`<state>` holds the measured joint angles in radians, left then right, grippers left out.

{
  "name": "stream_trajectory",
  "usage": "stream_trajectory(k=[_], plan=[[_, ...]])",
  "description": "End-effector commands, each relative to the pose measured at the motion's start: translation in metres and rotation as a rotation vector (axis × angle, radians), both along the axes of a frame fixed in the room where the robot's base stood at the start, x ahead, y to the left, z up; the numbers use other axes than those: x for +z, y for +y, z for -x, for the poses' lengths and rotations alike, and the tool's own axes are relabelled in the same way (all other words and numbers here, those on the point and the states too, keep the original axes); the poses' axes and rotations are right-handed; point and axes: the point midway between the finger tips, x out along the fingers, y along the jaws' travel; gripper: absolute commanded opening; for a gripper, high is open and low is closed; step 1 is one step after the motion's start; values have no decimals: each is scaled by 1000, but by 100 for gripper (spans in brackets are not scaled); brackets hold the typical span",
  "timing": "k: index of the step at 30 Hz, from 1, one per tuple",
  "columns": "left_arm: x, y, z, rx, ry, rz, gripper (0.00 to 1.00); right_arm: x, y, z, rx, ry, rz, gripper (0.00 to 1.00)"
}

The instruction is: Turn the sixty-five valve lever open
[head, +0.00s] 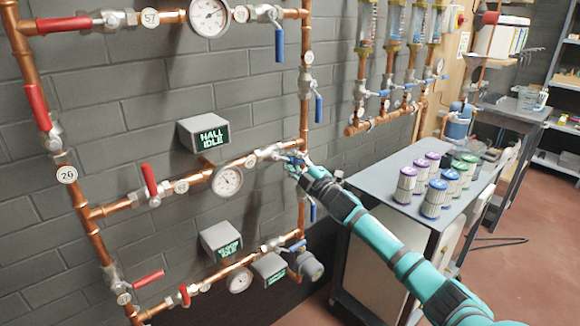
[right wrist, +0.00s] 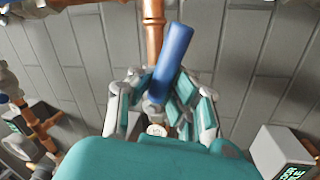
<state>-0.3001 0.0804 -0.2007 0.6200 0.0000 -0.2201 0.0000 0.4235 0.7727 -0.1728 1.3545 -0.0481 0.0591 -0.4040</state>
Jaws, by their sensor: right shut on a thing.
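My right gripper (head: 297,163) reaches in from the lower right to a valve on the middle horizontal copper pipe, near the right vertical pipe. In the right wrist view, a blue valve lever (right wrist: 174,60) stands tilted between the two fingers of the gripper (right wrist: 160,98), which is shut on it. In the head view the fingers hide most of this lever. A round tag (right wrist: 157,130) shows below the lever, but I cannot read its number in either view. My left gripper is not in view.
Other blue levers (head: 279,44) and red levers (head: 37,107) sit on nearby pipes. A display box reading "HALL IDLE" (head: 204,135) and a gauge (head: 228,180) are left of my gripper. A grey cart (head: 375,182) with several canisters stands right, beside my arm.

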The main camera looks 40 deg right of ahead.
Motion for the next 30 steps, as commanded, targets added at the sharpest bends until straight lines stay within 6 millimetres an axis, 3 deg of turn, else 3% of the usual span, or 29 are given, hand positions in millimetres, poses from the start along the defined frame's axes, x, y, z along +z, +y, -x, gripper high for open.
stream_trajectory(k=[1, 12, 30], plan=[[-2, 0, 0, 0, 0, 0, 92, -9, -1, 1, -2, 15, 53, 0], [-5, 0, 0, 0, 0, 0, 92, 2, -1, 0, 3, -5, 275, 0], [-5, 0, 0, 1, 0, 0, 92, 6, -1, 1, 4, -12, 348, 0]])
